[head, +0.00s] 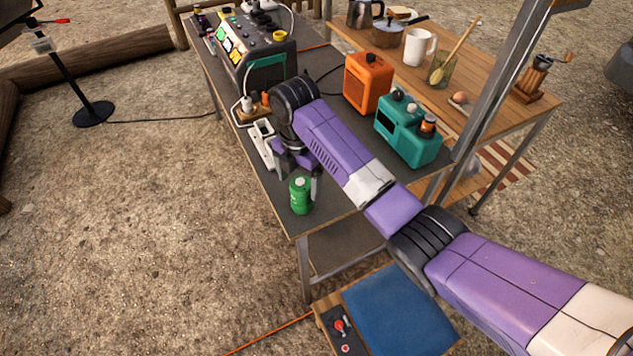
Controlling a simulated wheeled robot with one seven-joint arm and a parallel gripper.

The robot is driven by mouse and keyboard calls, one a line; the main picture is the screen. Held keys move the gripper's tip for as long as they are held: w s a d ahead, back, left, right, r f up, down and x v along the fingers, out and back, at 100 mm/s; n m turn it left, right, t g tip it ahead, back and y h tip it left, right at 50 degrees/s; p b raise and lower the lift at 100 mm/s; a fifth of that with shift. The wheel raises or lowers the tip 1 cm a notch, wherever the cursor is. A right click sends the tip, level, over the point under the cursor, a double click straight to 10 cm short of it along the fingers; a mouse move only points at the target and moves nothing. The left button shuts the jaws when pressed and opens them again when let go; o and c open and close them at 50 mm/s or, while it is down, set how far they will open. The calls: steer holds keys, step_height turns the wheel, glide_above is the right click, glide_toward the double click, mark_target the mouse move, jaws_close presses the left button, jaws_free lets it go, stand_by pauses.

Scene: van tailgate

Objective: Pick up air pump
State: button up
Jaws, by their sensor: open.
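A small green cylinder with a pale cap (301,195) stands upright near the front end of the dark-topped table. I cannot tell for sure that it is the air pump. An orange box with a black knob on top (368,82) stands further back on the right side of the same table. My gripper (299,176) is open, low over the table right by the green cylinder. One finger shows just right of the cylinder; the other is partly hidden by the wrist. I cannot tell whether the fingers touch the cylinder.
A teal box with small items on top (407,130) stands right of my arm. A white device (262,143) lies left of my wrist, and a large dark power unit (258,50) stands behind. A wooden table (500,85) with a mug adjoins at right.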

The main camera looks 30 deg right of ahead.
steer(key=shift+d+r, duration=0.15)
steer(key=shift+d, duration=0.25)
steer(key=shift+d+f, duration=0.1)
steer(key=shift+f, duration=0.2)
steer(key=shift+a+f+p, duration=0.15)
steer(key=shift+f, duration=1.6)
steer(key=shift+a+f+p, duration=0.15)
steer(key=shift+f, duration=1.55)
steer(key=c, duration=1.8)
steer(key=shift+r, duration=0.15)
